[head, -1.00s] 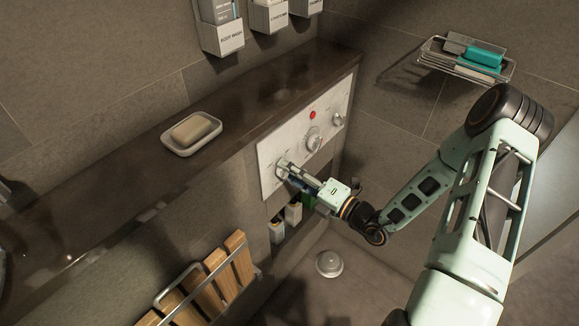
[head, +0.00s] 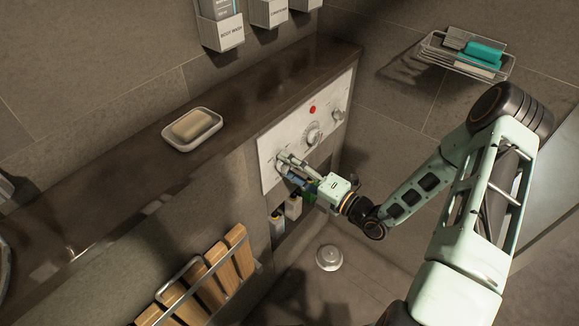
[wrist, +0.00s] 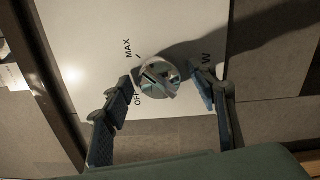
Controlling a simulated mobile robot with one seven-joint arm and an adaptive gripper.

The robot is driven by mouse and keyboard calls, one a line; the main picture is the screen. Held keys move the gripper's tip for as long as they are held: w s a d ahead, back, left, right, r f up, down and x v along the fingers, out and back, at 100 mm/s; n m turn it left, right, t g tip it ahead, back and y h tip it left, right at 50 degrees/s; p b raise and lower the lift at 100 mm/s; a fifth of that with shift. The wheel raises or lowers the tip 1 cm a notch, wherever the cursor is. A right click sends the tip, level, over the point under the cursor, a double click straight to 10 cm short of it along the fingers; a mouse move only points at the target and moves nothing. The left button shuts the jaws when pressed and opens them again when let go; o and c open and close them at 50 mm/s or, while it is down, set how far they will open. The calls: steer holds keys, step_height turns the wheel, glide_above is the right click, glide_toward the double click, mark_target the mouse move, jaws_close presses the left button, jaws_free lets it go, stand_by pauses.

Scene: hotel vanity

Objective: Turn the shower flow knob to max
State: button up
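The flow knob (wrist: 160,78) is a round metallic knob on a white control panel (head: 290,137). In the wrist view it has a MAX label at its upper left, an OFF label at its lower left and a partly seen W at its right. I cannot tell its exact setting. My gripper (head: 284,166) is at the panel's left end in the head view and largely hides the knob there. In the wrist view my gripper (wrist: 162,82) is open, with one finger on each side of the knob. Gaps show between the fingertips and the knob.
A second knob (head: 313,133), a red dot (head: 312,109) and a third knob (head: 338,115) are further right on the panel. A dark ledge (head: 255,98) above bears a soap dish (head: 205,141). Bottles (head: 293,207) stand in a niche below. A slatted wooden seat (head: 207,292) is lower left.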

steer(key=v, duration=1.2)
stand_by(0.3)
